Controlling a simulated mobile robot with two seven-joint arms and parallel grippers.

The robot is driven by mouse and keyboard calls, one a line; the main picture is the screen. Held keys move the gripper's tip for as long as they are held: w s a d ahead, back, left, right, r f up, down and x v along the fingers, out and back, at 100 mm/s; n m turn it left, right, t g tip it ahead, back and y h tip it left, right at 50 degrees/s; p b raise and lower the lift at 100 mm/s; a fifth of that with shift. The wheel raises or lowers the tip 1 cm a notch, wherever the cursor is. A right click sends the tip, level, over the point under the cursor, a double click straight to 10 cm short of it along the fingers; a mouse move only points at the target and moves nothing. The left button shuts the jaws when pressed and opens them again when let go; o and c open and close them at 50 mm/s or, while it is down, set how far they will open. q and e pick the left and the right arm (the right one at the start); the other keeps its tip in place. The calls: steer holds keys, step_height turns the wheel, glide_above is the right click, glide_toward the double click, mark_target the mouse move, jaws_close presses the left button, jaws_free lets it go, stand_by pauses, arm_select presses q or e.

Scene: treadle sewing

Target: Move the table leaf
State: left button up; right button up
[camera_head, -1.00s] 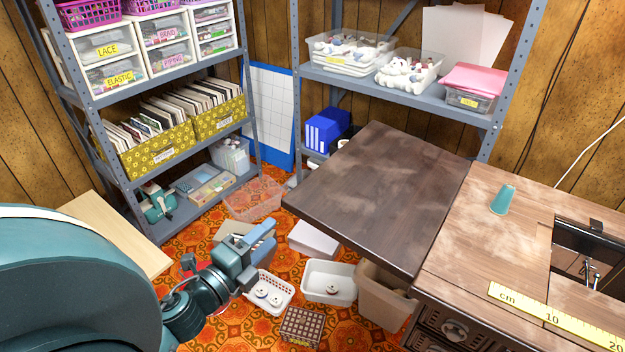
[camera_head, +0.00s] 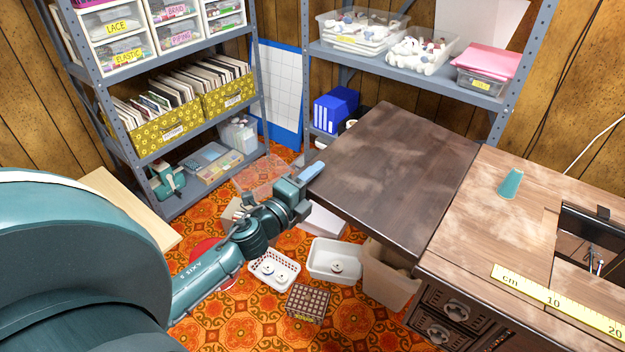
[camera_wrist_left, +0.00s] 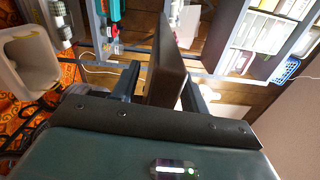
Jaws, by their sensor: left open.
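The table leaf (camera_head: 400,170) is a dark brown wooden panel, raised and roughly level, extending left from the sewing table (camera_head: 480,220). My left gripper (camera_head: 312,172) is at the leaf's left corner, its blue-grey fingertip close against the edge. In the left wrist view the leaf (camera_wrist_left: 167,70) stands edge-on between the two spread fingers of the left gripper (camera_wrist_left: 163,90). The jaws are open around the edge; whether either finger touches it I cannot tell. My right gripper is not in view.
A beige bin (camera_head: 388,278), a white tray (camera_head: 335,262) and a white basket (camera_head: 272,270) stand on the floor below the leaf. Grey shelves (camera_head: 425,75) stand behind. A yellow tape measure (camera_head: 560,305) and a teal object (camera_head: 510,183) lie on the tabletop.

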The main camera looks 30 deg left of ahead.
arm_select(q)
jaws_close()
stand_by(0.4)
